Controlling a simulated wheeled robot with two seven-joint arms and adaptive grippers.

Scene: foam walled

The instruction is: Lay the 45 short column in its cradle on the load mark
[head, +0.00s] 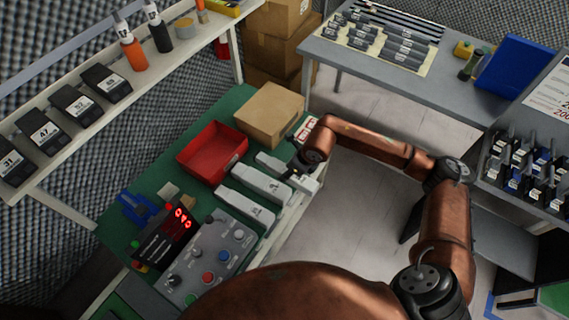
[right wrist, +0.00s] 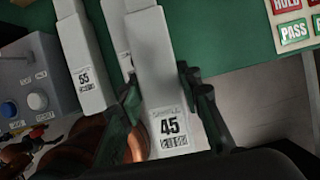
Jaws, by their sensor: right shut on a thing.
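The 45 short column (right wrist: 155,75) is a white bar with a black "45" label, between the fingers of my right gripper (right wrist: 170,105) in the right wrist view. My right gripper (head: 300,176) is shut on it near its labelled end. In the head view the column (head: 270,162) is partly hidden by the gripper, at the right edge of the green bench. I cannot tell whether it touches the bench. A blue bracket-like piece (head: 137,207) stands at the bench's left; I cannot tell if it is the cradle. I cannot make out the load mark. My left gripper is not in view.
A white 55 column (head: 245,207) and another white column (head: 262,183) lie beside the held one. A red tray (head: 212,152), a cardboard box (head: 270,114), a control box (head: 208,258) and a red-digit display (head: 165,240) crowd the green bench.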

